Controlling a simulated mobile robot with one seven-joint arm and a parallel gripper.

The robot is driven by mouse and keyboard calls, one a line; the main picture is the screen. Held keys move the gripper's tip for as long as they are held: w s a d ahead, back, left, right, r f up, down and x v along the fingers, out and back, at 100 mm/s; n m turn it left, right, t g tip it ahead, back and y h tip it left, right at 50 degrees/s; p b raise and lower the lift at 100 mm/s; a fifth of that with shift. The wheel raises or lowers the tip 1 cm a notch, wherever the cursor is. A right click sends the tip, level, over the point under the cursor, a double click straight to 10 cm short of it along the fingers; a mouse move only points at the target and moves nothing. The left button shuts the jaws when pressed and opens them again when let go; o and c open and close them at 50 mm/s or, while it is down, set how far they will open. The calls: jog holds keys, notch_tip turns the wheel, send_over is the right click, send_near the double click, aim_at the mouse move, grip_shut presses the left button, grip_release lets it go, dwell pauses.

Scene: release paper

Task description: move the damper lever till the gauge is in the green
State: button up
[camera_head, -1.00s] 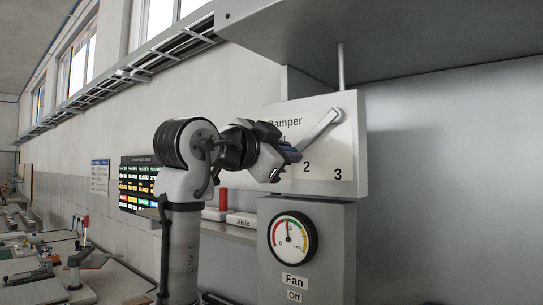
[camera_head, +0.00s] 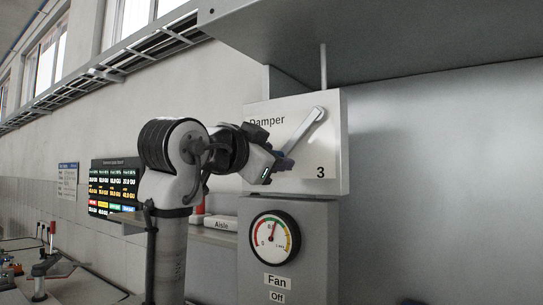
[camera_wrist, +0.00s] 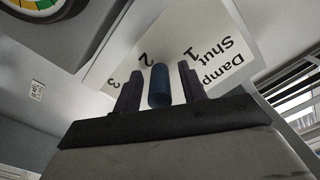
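The damper lever (camera_head: 305,130) is a pale bar on the white damper panel (camera_head: 333,150). It slants from a pivot at upper right down to the left. Its blue handle (camera_wrist: 159,86) sits between the two dark fingers of my gripper (camera_wrist: 160,88) in the wrist view. My gripper (camera_head: 277,160) is closed around the handle end and covers the 2 in the head view; the 3 shows to its right. The round gauge (camera_head: 272,238) below has a coloured arc. Its needle points nearly straight up, a little right; the exact colour under the tip is hard to tell.
A grey hood (camera_head: 400,35) overhangs the panel. Fan and Off labels (camera_head: 277,281) are below the gauge. A shelf with an Aisle sign (camera_head: 222,225) lies behind my arm. A dark display board (camera_head: 113,187) hangs on the left wall.

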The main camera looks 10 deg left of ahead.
jog(key=b+v, duration=0.4)
jog(key=v, duration=1)
jog(key=shift+b, duration=0.3)
